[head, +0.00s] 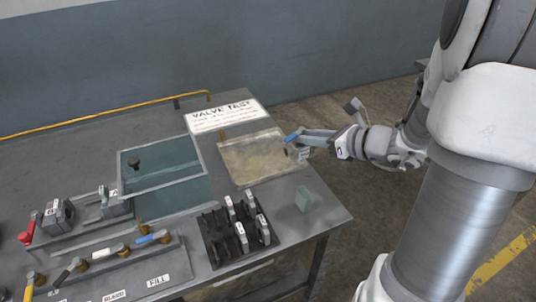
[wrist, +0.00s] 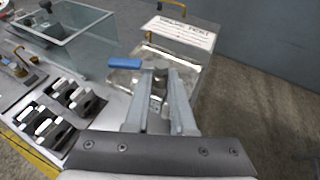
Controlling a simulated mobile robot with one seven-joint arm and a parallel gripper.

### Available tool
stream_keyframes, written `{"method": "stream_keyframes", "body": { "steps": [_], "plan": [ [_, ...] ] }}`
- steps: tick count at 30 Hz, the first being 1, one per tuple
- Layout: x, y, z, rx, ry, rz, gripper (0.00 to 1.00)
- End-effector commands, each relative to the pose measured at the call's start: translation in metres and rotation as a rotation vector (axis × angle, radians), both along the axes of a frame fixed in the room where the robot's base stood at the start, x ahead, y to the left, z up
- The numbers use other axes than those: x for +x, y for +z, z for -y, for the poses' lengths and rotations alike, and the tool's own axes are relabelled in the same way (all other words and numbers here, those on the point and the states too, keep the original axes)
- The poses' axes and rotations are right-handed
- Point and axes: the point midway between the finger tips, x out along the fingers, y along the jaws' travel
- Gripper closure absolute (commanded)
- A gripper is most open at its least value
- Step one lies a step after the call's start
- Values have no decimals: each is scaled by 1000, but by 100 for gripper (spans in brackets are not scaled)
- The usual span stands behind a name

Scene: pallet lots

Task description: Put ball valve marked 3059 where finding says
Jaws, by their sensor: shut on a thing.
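My gripper (head: 303,140) is shut on a ball valve with a blue lever handle (head: 292,137), held above the right edge of a shallow tray (head: 240,175). In the wrist view, the fingers (wrist: 160,105) close around the grey valve body and the blue handle (wrist: 124,63) sticks out to the left. A tag shows on the body, but I cannot read its number. A white sign (head: 227,115) headed VALVE TEST stands behind the tray; its smaller lines are unreadable. A black rack (head: 217,243) at the front holds several dark pieces with white tags.
A clear-walled tank (head: 160,163) stands left of the tray, with a dark knob-like thing in it. A panel with levers and labels, FILL (head: 158,281) among them, lies front left. A yellow rail (head: 100,115) runs behind.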

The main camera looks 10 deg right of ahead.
Motion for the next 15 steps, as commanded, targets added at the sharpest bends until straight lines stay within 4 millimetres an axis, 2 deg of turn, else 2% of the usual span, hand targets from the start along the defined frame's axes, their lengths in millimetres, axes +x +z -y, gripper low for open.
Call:
{"method": "stream_keyframes", "body": {
  "steps": [3, 9, 15],
  "plan": [
    [21, -20, -20, 3, 6, 0, 100],
    [52, -43, -47, 3, 5, 1, 100],
    [67, -52, -58, 2, 1, 4, 100]
  ]
}}
